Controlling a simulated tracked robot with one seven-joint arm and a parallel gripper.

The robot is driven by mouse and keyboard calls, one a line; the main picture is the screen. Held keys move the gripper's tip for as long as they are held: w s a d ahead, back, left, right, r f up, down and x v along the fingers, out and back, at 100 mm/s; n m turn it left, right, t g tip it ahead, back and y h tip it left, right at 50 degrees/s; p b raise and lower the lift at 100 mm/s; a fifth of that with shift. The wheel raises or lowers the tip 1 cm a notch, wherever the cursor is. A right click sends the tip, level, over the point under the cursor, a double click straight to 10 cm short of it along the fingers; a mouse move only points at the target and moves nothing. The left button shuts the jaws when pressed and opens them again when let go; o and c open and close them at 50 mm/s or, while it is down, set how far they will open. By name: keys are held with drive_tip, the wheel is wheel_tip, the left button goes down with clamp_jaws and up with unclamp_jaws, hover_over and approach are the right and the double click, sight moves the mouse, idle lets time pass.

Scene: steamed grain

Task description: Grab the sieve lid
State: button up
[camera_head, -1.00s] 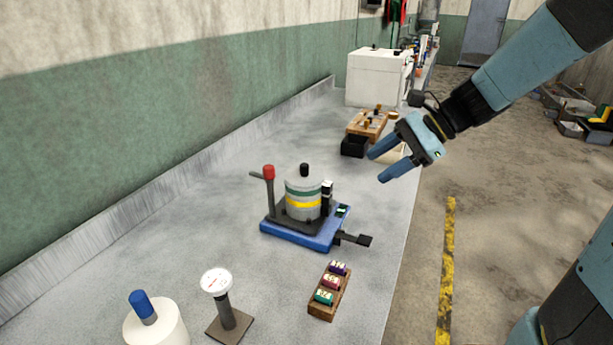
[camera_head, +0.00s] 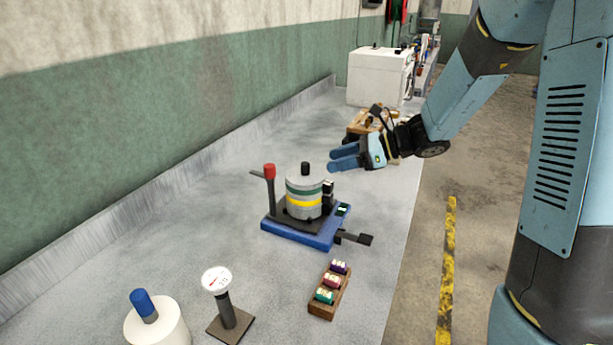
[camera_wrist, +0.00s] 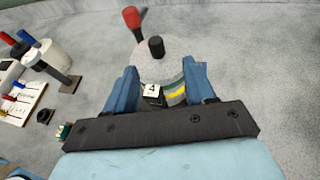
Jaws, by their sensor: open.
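The sieve stack (camera_head: 303,197) is a grey cylinder with green and yellow bands, standing upright on a blue-based shaker (camera_head: 290,232). Its grey lid (camera_head: 297,179) is on top, with a black knob (camera_head: 305,168). In the wrist view the lid (camera_wrist: 168,68) and its knob (camera_wrist: 156,47) lie ahead, between and beyond my blue fingers. My gripper (camera_head: 343,158) is open and empty, just right of the knob and apart from it in the head view. It also shows in the wrist view (camera_wrist: 164,88). The lower right of the stack is partly hidden by my gripper in the wrist view.
A red-topped lever (camera_head: 269,173) rises at the shaker's left. A black pedal-like arm (camera_head: 353,238) sticks out right. A wooden block with coloured pieces (camera_head: 329,292), a dial gauge (camera_head: 216,281) and a white blue-handled container (camera_head: 156,324) stand in front. A white box (camera_head: 375,78) is behind.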

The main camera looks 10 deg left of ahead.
sight(313, 175)
drive_tip(key=shift+s+x, duration=0.1)
drive_tip(key=shift+x, duration=1.65)
drive_tip(key=shift+s+x, duration=0.15)
drive_tip(key=shift+x, duration=1.55)
drive_tip(key=shift+r, duration=0.1)
drive_tip(key=shift+c, duration=0.2)
clamp_jaws()
